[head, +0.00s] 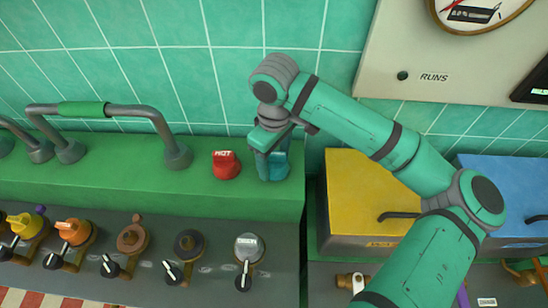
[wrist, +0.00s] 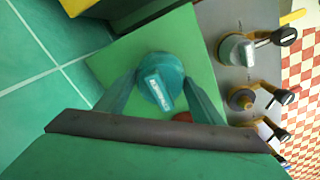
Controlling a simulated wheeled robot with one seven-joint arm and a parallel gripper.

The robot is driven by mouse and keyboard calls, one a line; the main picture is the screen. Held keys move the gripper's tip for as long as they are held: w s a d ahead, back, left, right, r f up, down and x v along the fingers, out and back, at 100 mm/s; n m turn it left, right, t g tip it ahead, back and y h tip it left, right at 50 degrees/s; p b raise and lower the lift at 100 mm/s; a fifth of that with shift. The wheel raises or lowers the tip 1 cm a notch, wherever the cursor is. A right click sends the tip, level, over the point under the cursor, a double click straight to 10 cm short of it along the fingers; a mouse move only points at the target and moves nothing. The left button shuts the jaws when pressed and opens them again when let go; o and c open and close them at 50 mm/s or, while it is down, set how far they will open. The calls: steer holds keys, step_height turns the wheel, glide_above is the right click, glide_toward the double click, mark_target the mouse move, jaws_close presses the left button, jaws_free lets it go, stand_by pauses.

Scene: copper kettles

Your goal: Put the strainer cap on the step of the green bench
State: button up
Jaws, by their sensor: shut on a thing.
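The strainer cap (wrist: 158,84) is teal with a pale label that is too small to read surely. It sits between the two fingers of my gripper (wrist: 160,90) in the wrist view, with a finger on each side. In the head view my gripper (head: 268,155) points down at the right end of the green bench (head: 110,180), and the teal cap (head: 279,167) shows low at its fingers, partly hidden. It is at or just above the green top; I cannot tell whether it touches.
A red cap (head: 227,166) marked HOT stands close to the left of my gripper. A grey pipe (head: 140,110) with a green sleeve is further left. Several levered caps line the dark front panel (head: 205,268). A yellow box (head: 365,190) stands right, past a gap.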

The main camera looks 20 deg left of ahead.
steer(key=shift+f, duration=0.4)
steer(key=o, duration=1.1)
step_height(320, 180, up, 11)
steer(key=shift+f, duration=0.1)
